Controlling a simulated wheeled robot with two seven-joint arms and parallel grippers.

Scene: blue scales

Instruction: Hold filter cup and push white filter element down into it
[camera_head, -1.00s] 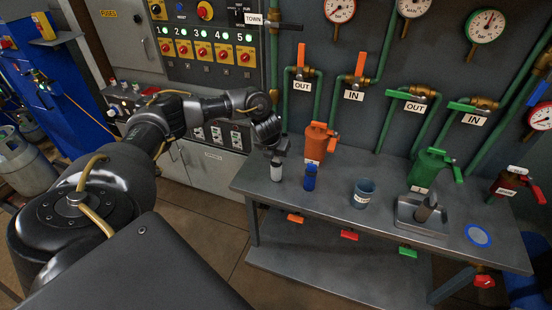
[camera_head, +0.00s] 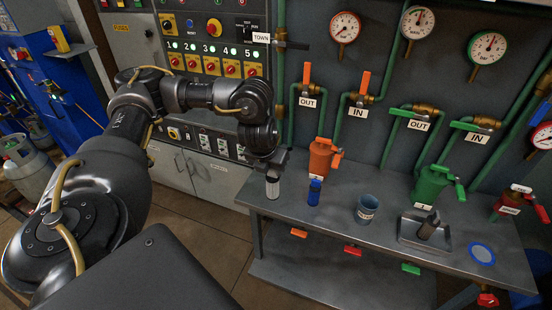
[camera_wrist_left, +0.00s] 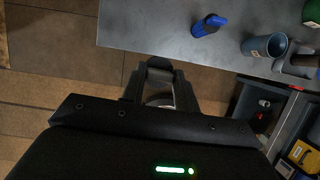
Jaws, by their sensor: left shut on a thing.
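My left gripper (camera_head: 272,160) points down and is shut on the white filter element (camera_head: 272,187), a pale upright cylinder. In the head view it hangs at the left end of the grey table, left of a blue bottle. In the left wrist view, the fingers (camera_wrist_left: 160,92) show with floor behind them and a pale round edge between them; most of the element is hidden there. A blue-grey cup with a white label (camera_head: 366,209), likely the filter cup, stands upright and apart on the table. It also shows in the left wrist view (camera_wrist_left: 264,46). My right gripper is not in view.
The blue bottle (camera_head: 314,192) stands between the element and the cup. An orange housing (camera_head: 321,158) and a green housing (camera_head: 430,186) stand behind. A metal tray (camera_head: 405,238) with a dark cylinder (camera_head: 429,224) lies right of the cup. The table's front strip is clear.

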